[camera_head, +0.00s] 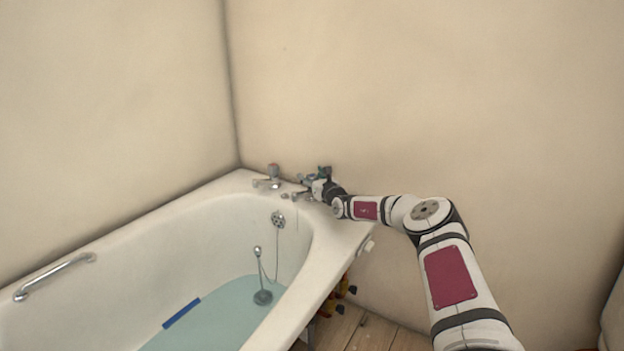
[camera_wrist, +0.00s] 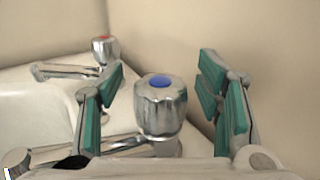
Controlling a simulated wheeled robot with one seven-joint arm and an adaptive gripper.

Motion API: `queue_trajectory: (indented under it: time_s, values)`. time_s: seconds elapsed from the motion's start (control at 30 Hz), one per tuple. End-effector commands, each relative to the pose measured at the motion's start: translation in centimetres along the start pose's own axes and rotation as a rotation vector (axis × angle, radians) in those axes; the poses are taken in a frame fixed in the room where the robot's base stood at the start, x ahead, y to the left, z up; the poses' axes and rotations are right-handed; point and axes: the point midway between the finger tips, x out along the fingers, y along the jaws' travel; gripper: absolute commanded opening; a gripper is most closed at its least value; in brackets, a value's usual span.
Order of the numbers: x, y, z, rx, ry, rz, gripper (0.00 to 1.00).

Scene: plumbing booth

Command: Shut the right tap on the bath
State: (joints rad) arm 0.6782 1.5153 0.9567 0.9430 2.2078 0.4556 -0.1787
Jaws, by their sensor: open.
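The right tap (camera_wrist: 160,108) is chrome with a blue cap and stands upright on the bath's end rim. Its spout (camera_head: 295,196) points left over the bath; my gripper hides most of its handle in the head view. My gripper (camera_wrist: 162,80) is open, with one green-padded finger on each side of the tap's handle. Gaps show between pads and handle, so it is not gripped. In the head view my gripper (camera_head: 318,182) is at the tap. The bath (camera_head: 130,225) is white and holds bluish water. A faint line hangs below the spout; I cannot tell if it is running water.
The left tap (camera_wrist: 105,48), red-capped, stands beside it; it also shows in the head view (camera_head: 273,173). Beige walls rise close behind the taps. A chrome grab rail (camera_head: 55,277) is on the left rim. A blue object (camera_head: 181,313) lies in the bath.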

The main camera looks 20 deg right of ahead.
Motion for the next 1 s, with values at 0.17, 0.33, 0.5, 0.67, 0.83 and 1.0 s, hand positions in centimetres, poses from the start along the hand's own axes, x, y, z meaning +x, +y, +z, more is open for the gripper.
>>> queue_trajectory:
  time_s: [0.17,0.33,0.5,0.67,0.83,1.0]
  values:
    - [-0.01,0.01,0.01,0.0,0.0,0.0,0.6]
    - [-0.02,0.01,0.0,0.0,0.0,0.0,0.23]
    - [-0.02,0.03,-0.01,0.0,0.0,0.0,0.11]
    - [0.06,0.1,0.11,0.002,0.001,-0.009,0.11]
    - [0.23,0.16,0.3,0.006,0.001,-0.041,0.11]
    - [0.27,0.19,0.34,0.008,0.0,-0.077,0.11]
